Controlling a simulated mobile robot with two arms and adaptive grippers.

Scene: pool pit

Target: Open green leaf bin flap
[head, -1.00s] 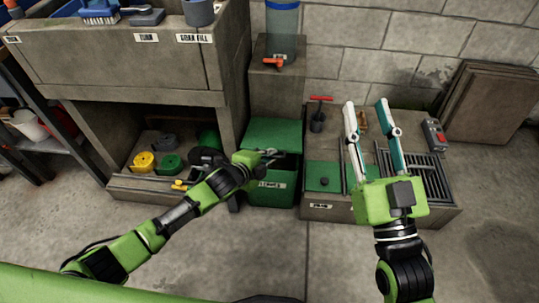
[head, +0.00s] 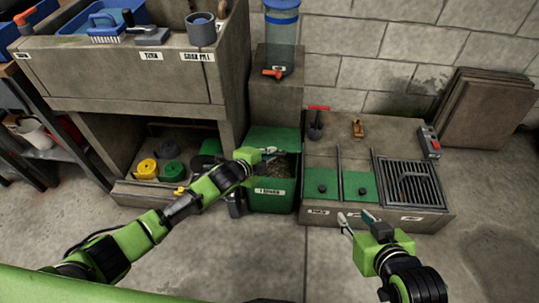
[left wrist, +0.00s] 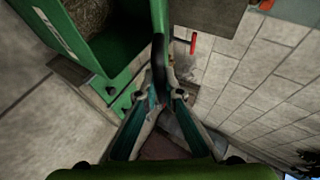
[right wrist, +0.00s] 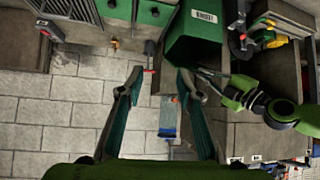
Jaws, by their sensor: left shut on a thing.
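The green leaf bin (head: 270,201) stands on the floor between the stone shelf unit and the low stone bench. Its green flap (head: 274,138) is raised at the back, and brown leaf matter shows inside. My left gripper (head: 268,153) is at the flap. In the left wrist view its fingertips (left wrist: 160,94) are shut on the flap, which shows nearly edge-on (left wrist: 160,45). The bin (left wrist: 125,35) is at the upper left there. My right gripper (head: 356,217) is open and empty, in front of the bench; the right wrist view shows its fingers apart (right wrist: 160,82).
The low bench (head: 330,215) holds green lids, a metal grate (head: 410,182), a red-handled tool (head: 317,125) and a grey-red box (head: 429,141). A blue-capped clear cylinder (head: 282,35) stands behind the bin. Floor in front is clear.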

